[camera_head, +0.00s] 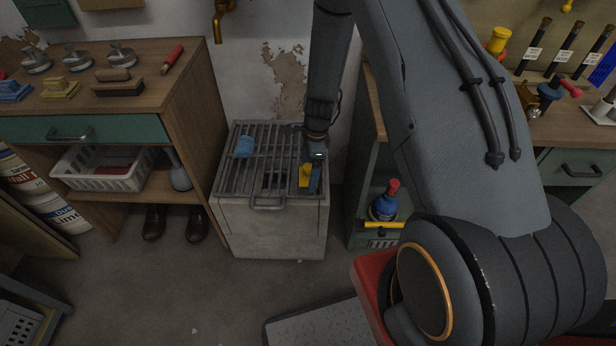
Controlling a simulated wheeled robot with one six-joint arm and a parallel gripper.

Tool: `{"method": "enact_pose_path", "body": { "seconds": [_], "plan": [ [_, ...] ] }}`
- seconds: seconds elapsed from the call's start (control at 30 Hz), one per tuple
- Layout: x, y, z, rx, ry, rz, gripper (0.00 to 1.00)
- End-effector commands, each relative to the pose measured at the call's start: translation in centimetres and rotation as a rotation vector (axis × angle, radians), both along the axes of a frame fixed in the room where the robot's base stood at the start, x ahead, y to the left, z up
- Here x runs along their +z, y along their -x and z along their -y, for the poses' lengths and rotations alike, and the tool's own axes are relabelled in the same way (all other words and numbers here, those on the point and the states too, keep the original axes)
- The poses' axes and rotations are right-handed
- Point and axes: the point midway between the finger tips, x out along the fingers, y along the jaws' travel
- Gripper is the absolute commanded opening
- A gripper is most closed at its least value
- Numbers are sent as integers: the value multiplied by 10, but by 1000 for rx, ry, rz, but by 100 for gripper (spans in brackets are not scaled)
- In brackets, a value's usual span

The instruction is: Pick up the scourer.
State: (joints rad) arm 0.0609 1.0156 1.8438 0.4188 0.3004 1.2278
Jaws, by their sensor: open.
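A slatted metal grate (262,131) covers the top of a pale block-shaped sink or trough in the middle. A small light-blue rounded piece (244,147) lies on its left part. A yellow piece (305,173) shows at the right part, right beside my gripper. I cannot tell for sure which of these is the scourer. My gripper (311,183) points down at the grate's right side, with its jaws open. Its wrist and a blue part beside the yellow piece hide some of the contact, so I cannot tell whether they touch.
A wooden bench (140,95) at left carries brushes, metal-handled tools and a red-handled tool, with a white basket (104,168) below. A green cabinet at right holds a blue bottle (385,204) with a red cap. A brass tap (224,14) hangs above the grate.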

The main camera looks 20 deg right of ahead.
Motion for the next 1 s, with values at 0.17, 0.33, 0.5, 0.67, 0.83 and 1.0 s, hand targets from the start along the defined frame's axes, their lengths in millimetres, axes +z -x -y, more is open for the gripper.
{"method": "enact_pose_path", "body": {
  "seconds": [0.17,0.33,0.5,0.67,0.83,1.0],
  "plan": [
    [-15,-1,-2,2,0,1,94],
    [-16,-1,-2,2,0,1,94],
    [-16,0,-2,2,0,1,75],
    [-16,0,-2,2,0,1,49],
    [-15,0,-2,2,0,1,49],
    [-7,-1,-2,2,0,2,49]
  ]
}}
